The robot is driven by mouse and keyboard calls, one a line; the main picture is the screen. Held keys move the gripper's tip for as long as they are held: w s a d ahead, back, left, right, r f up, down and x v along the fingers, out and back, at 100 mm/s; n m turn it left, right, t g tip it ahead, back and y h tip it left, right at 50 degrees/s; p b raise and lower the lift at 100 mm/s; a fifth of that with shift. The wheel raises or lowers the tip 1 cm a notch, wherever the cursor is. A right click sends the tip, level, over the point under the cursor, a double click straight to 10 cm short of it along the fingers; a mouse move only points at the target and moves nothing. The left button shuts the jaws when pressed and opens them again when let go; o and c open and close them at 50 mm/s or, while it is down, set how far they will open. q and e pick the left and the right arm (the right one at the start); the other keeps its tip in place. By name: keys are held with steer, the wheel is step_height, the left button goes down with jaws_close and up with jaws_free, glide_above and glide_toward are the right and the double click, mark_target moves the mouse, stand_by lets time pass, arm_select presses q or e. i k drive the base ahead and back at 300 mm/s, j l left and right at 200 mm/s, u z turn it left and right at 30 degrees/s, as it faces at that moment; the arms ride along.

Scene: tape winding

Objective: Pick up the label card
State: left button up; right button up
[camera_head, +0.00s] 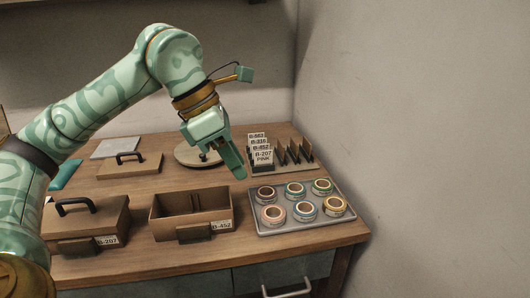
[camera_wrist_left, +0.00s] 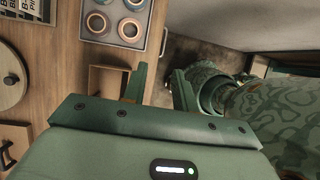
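Several white label cards stand upright one behind another in a slotted rack (camera_head: 300,160) at the back right of the table. The front label card (camera_head: 263,157) reads "B-207 PINK". The cards also show, cut off, at the top left corner of the left wrist view (camera_wrist_left: 31,5). My left gripper (camera_head: 240,172) hangs just left of and in front of the cards, apart from them. In the left wrist view its two fingers (camera_wrist_left: 160,78) are spread with nothing between them. My right gripper is in neither view.
A grey tray (camera_head: 258,228) of several tape rolls lies in front of the rack. An open box (camera_head: 165,222) labelled B-452 and a lidded box (camera_head: 92,222) labelled B-207 stand to its left. A round turntable (camera_head: 184,156) and a loose lid (camera_head: 142,168) lie behind.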

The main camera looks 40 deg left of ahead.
mark_target(264, 157)
steer(key=i+j, duration=0.7)
steer(key=j, duration=0.15)
